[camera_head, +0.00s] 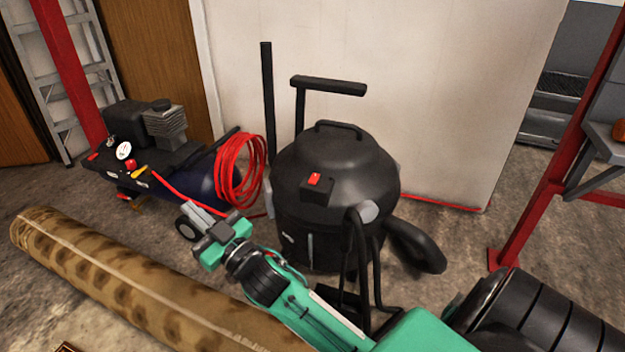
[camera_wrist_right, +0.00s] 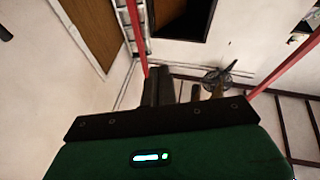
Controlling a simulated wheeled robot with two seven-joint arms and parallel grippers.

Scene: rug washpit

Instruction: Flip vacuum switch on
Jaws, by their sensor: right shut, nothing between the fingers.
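The vacuum (camera_head: 345,165) is a large black drum with a domed lid, upright on the floor in the middle of the head view. Its red switch (camera_head: 314,179) sits on a small black box on the front of the lid; I cannot tell its position. My right gripper (camera_head: 202,214) is shut and empty, left of and below the switch, clear of the vacuum in the picture. My right forearm crosses in front of the vacuum's lower part. In the right wrist view the dark fingers (camera_wrist_right: 172,88) point toward wall and ceiling; the vacuum is not seen there. My left gripper is not in view.
A compressor (camera_head: 150,150) with a coiled red hose (camera_head: 240,172) stands left of the vacuum. A rolled rug (camera_head: 110,275) lies in front. A black hose (camera_head: 415,247) curves at the vacuum's right. A red post (camera_head: 560,150) stands farther right.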

